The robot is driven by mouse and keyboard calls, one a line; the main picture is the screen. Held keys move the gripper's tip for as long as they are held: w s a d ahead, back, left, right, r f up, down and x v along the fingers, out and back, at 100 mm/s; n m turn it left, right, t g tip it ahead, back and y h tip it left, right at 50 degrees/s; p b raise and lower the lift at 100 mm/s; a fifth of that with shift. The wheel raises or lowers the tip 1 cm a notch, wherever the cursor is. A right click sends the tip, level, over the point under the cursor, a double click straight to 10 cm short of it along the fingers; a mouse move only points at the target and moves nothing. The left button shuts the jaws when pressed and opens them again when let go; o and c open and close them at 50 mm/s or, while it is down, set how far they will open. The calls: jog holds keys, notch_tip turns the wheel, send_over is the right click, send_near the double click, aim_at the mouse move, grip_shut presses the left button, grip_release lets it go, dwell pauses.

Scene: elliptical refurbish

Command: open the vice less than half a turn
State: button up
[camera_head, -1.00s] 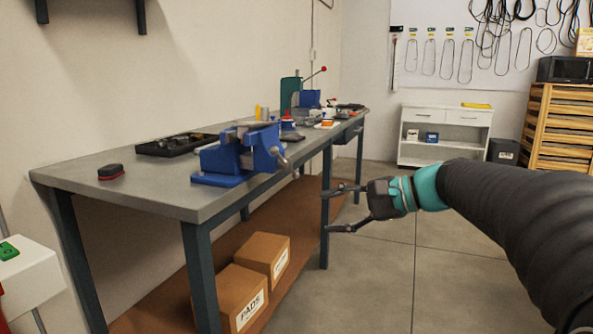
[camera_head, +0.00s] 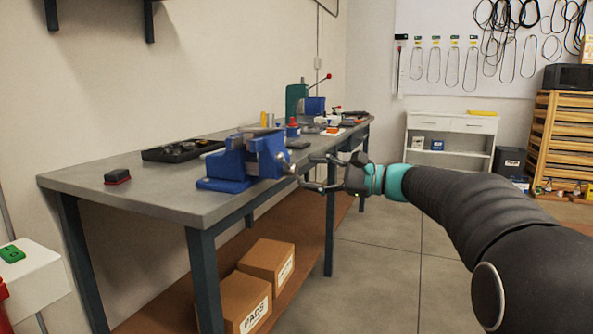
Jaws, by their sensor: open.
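The blue vice (camera_head: 232,166) is mounted at the front edge of the grey workbench (camera_head: 130,203), with its screw end facing right toward my gripper. The vice handle (camera_head: 288,165) shows only as a small metal part at that end; its full length is hard to make out. My gripper (camera_head: 318,173) is open, with its two dark fingers pointing left toward the handle. The fingertips are very close to the handle in the picture. I cannot tell whether they touch it. Nothing shows between the fingers.
A black tray (camera_head: 182,150) lies behind the vice, and a black block with a red base (camera_head: 117,177) is at left. A green machine with a red-knobbed lever (camera_head: 297,98) stands at the far end. Cardboard boxes (camera_head: 268,262) sit on the lower shelf. The floor at right is open.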

aim_at(296, 170)
jog(key=shift+x, duration=2.45)
